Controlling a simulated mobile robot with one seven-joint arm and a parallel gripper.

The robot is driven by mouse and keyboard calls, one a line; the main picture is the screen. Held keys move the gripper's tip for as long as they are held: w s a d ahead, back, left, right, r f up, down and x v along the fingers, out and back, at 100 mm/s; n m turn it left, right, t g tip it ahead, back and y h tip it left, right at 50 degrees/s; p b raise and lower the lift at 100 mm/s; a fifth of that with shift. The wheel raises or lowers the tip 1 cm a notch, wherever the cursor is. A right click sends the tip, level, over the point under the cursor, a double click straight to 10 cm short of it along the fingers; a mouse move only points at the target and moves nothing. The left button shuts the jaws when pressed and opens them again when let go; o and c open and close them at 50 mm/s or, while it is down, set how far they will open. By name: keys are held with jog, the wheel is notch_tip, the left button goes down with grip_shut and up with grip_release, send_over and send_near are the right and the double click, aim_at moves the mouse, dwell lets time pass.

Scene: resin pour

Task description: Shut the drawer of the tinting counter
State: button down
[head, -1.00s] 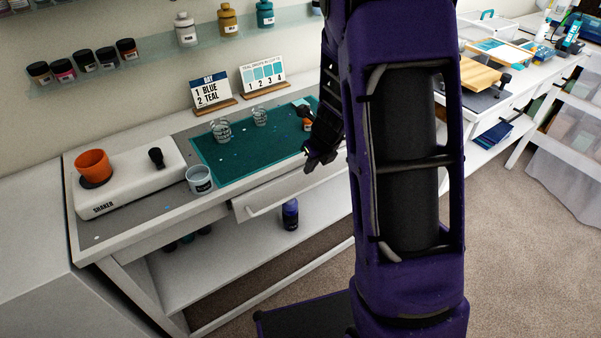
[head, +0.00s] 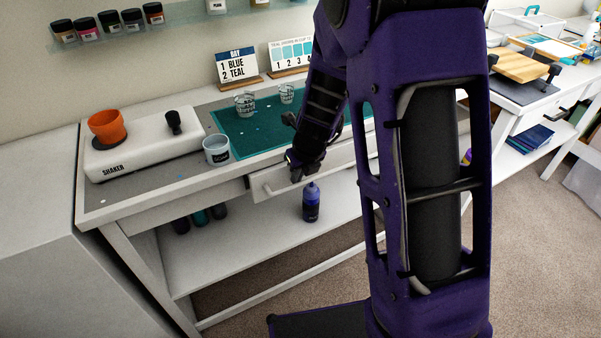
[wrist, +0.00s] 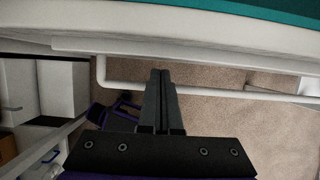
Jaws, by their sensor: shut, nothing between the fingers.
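The tinting counter (head: 155,207) is a white bench with a green mat (head: 262,142) on top. Its white drawer (head: 343,155) shows below the top, with its front standing a little proud of the counter's frame. The drawer has a white bar handle (head: 278,188), which also crosses the wrist view (wrist: 215,91). My gripper (head: 295,175) is shut and empty at the drawer front, by the handle. In the wrist view the closed fingers (wrist: 160,74) overlap the bar; I cannot tell whether they touch it. My arm hides the drawer's right part.
A shaker (head: 145,150) with an orange cup (head: 107,126), a white cup (head: 216,150) and two clear cups stand on the counter. A dark blue bottle (head: 311,203) stands on the lower shelf. Carpeted floor (head: 540,250) is open at the right.

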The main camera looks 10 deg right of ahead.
jog(key=shift+w+f, duration=0.25)
jog(key=shift+f, duration=0.3)
jog(key=shift+w+a, duration=0.1)
jog(key=shift+w+a+p, duration=0.2)
jog(key=shift+w+p, duration=0.35)
jog(key=shift+w+a+p, duration=0.2)
jog(key=shift+w+p, duration=0.3)
jog(key=shift+w, duration=0.05)
